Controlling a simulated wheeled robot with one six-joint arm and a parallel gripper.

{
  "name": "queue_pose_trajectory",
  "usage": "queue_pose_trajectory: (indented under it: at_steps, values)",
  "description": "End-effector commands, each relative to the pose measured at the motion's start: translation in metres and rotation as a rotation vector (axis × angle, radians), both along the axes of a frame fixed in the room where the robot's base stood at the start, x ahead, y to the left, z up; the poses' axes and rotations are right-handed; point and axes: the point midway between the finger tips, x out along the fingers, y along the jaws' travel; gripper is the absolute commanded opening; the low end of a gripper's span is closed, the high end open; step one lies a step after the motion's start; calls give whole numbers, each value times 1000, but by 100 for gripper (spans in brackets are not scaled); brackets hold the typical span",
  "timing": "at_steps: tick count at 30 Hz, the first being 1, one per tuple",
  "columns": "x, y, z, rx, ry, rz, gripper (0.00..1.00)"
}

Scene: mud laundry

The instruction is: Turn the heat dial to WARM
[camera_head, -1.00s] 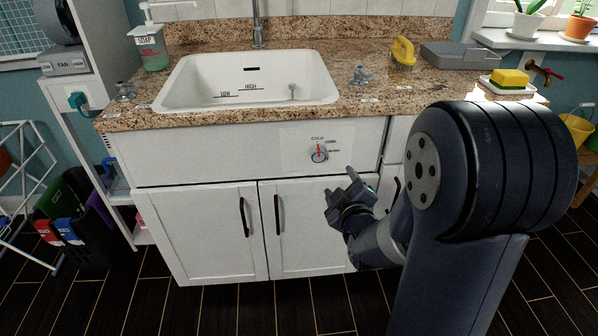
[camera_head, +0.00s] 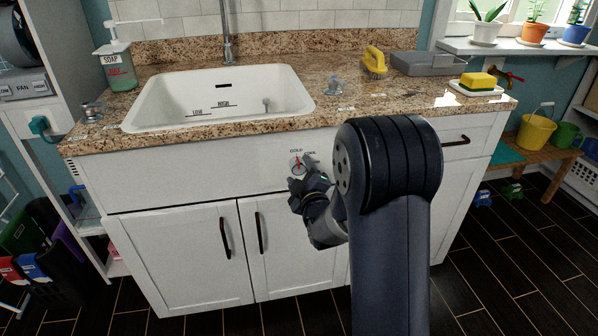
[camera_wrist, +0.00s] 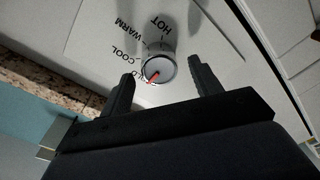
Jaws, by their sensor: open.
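The heat dial (camera_head: 297,166) is a round grey knob with a red pointer on the white panel below the sink. In the wrist view the dial (camera_wrist: 158,69) has COLD, COOL, WARM and HOT marked around it, and its red pointer is at COLD. My gripper (camera_wrist: 162,82) is open, with one finger on each side of the dial in that view. I cannot tell whether either finger touches it. In the head view my gripper (camera_head: 303,187) is just below the dial and partly hides its lower side and labels.
The granite counter (camera_head: 330,100) with the white sink (camera_head: 140,112) overhangs the panel. Cabinet doors with black handles (camera_head: 224,238) are below. A soap bottle (camera_head: 116,68), yellow brush (camera_head: 375,60) and sponge dish (camera_head: 476,90) stand on the counter.

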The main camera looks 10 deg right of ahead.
Motion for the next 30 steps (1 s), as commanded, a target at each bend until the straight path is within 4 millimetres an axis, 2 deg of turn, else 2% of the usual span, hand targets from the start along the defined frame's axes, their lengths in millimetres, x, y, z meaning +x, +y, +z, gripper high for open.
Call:
queue_pose_trajectory:
  at_steps: [5, 14, 30]
  values:
    - [11, 1, 0, 0, -1, 1, 60]
    - [12, 1, 0, 1, 0, 0, 60]
    - [12, 1, 0, 0, 0, 0, 16]
